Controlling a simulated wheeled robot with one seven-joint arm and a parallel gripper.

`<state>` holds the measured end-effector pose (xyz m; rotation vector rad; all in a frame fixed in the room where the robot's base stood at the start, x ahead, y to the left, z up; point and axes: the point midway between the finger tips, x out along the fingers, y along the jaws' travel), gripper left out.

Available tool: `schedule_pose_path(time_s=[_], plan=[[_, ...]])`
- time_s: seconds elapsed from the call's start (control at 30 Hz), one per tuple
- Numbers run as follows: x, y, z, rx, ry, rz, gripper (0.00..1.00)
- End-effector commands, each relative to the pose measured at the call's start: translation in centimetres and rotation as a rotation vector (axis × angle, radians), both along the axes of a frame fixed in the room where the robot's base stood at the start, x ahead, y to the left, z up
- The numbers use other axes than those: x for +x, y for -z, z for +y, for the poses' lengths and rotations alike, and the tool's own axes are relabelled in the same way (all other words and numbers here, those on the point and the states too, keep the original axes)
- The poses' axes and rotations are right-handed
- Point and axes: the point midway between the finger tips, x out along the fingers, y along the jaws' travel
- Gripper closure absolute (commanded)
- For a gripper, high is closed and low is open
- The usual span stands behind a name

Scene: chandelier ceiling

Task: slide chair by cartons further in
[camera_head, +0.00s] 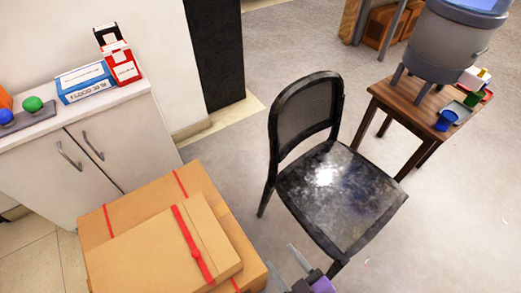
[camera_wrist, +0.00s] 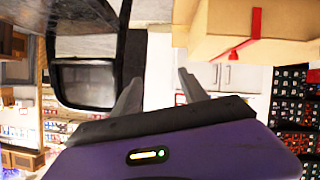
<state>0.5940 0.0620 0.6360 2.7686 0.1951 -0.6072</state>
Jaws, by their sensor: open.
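The black chair (camera_head: 345,200) stands on the grey floor right of the cartons, its backrest toward the back left and its seat shiny and dark. The cartons (camera_head: 150,255) are stacked brown boxes with red straps at the lower left. My gripper (camera_head: 316,264) is at the bottom edge, near the front of the seat, open and apart from the cartons. In the wrist view, the gripper's two fingers (camera_wrist: 160,88) are spread with nothing between them. The chair (camera_wrist: 85,82) fills the left there, and a carton (camera_wrist: 225,30) with a red strap is at the upper right.
A wooden side table (camera_head: 385,105) with a large grey dispenser (camera_head: 440,45) and small cups stands behind the chair to the right. A white cabinet (camera_head: 100,150) with boxes on top is at the left. Floor at the right is clear.

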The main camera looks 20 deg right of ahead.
Motion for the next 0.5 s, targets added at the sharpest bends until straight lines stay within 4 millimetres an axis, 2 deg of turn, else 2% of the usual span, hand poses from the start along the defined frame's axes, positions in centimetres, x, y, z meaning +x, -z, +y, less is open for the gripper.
schedule_pose_path(time_s=[0.03,0.2,0.3,0.4,0.5], plan=[[-2.2,-3.6,-0.7,0.033,0.022,-0.008,0.49],[-7.5,-12.9,-3.1,0.145,0.097,-0.067,0.49],[-9.7,-17.9,-4.3,0.196,0.13,-0.098,0.49],[-11.2,-22.0,-5.2,0.235,0.153,-0.126,0.49],[-12.1,-24.7,-5.8,0.262,0.167,-0.144,0.49]])
